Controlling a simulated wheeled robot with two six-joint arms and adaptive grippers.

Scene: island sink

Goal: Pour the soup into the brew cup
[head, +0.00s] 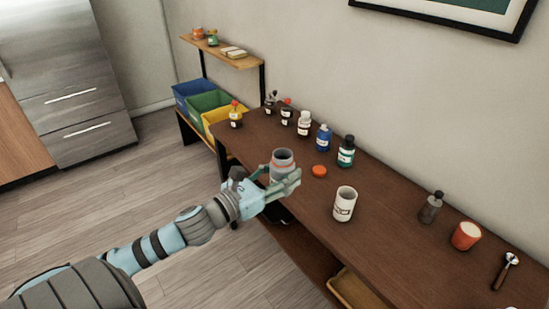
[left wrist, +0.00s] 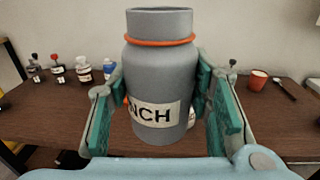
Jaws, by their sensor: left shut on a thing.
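A grey wide-mouthed soup jar (head: 282,160) with an orange ring below its neck stands upright at the table's near edge. It fills the middle of the left wrist view (left wrist: 160,75), where its label reads "NCH" in part. My left gripper (head: 284,182) is shut around the jar's body, one finger on each side. I cannot tell whether the jar touches the table. A white cup (head: 345,203) with a dark-lettered label, likely the brew cup, stands upright to the right of the jar. In the wrist view it is mostly hidden behind the jar. My right gripper is not in view.
An orange lid (head: 319,171) lies between jar and cup on the brown table (head: 390,232). Several bottles line the back by the wall. A grey bottle (head: 431,208), a red cup (head: 466,236) and a spoon (head: 506,270) are at the right. Coloured bins stand at far left.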

